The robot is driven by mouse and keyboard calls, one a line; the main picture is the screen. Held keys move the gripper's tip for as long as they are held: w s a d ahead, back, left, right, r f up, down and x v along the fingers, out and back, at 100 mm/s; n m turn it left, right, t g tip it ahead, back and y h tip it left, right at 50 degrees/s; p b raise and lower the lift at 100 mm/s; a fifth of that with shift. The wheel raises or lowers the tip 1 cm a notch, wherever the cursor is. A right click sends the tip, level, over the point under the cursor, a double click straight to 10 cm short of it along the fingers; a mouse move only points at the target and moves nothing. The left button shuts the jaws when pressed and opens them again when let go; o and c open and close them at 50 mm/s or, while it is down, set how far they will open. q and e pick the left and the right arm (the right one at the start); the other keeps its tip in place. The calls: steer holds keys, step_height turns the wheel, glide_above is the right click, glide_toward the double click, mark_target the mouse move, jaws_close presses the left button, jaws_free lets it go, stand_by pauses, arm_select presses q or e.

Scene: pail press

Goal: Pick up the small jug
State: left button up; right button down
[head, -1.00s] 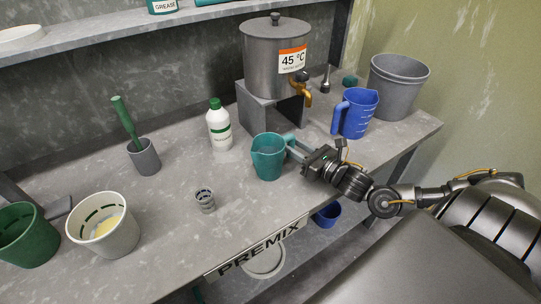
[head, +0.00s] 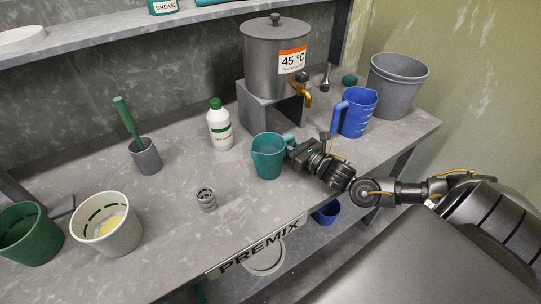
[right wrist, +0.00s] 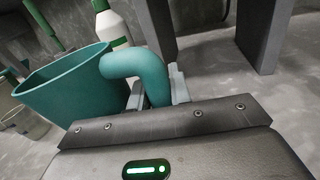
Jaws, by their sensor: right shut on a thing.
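The small jug is the teal one (head: 267,158), upright on the grey bench near its front edge, with its handle toward the right. My right gripper (head: 290,144) is at the jug's right side, shut on the handle. In the right wrist view the teal handle (right wrist: 146,72) passes between the two fingers (right wrist: 156,95), and the jug's body (right wrist: 62,88) is to the left. A larger blue jug (head: 355,112) stands further right on the bench. My left gripper is not in view.
A white bottle (head: 219,124) stands behind the teal jug, and a small grey cup (head: 206,199) is at its front left. The grey tank (head: 270,60) with a brass tap stands on a block behind. A grey bucket (head: 397,86) is at the right end.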

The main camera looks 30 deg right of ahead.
mark_target(279, 146)
steer(key=shift+r, duration=0.15)
steer(key=shift+r, duration=0.25)
step_height(279, 146, up, 2)
steer(key=shift+r+b, duration=0.25)
steer(key=shift+b, duration=0.35)
steer(key=s+a+r, duration=0.1)
steer(key=r, duration=0.1)
steer(key=s+a+r, duration=0.1)
steer(key=r, duration=0.1)
steer(key=s+a+r, duration=0.1)
steer(key=a+r, duration=0.1)
steer(key=shift+s+a+b, duration=0.1)
steer(key=shift+s+b, duration=0.05)
steer(key=shift+b, duration=0.25)
steer(key=shift+s+a+r+b, duration=0.2)
steer(key=shift+s+a, duration=0.1)
steer(key=shift+a, duration=0.15)
steer(key=shift+s+a+r+b, duration=0.1)
steer(key=shift+s+a+b, duration=0.05)
steer(key=shift+s+a, duration=0.2)
steer(key=shift+s+a+r, duration=0.5)
steer(key=shift+a+r, duration=0.05)
steer(key=shift+a, duration=0.25)
steer(key=shift+s+a+r+p, duration=0.55)
steer(key=shift+s+a+p, duration=0.3)
steer(key=shift+p, duration=0.95)
steer(key=shift+s+a+r+p, duration=0.6)
steer(key=shift+a+p, duration=0.4)
steer(key=shift+p, duration=0.8)
steer(key=shift+f, duration=0.1)
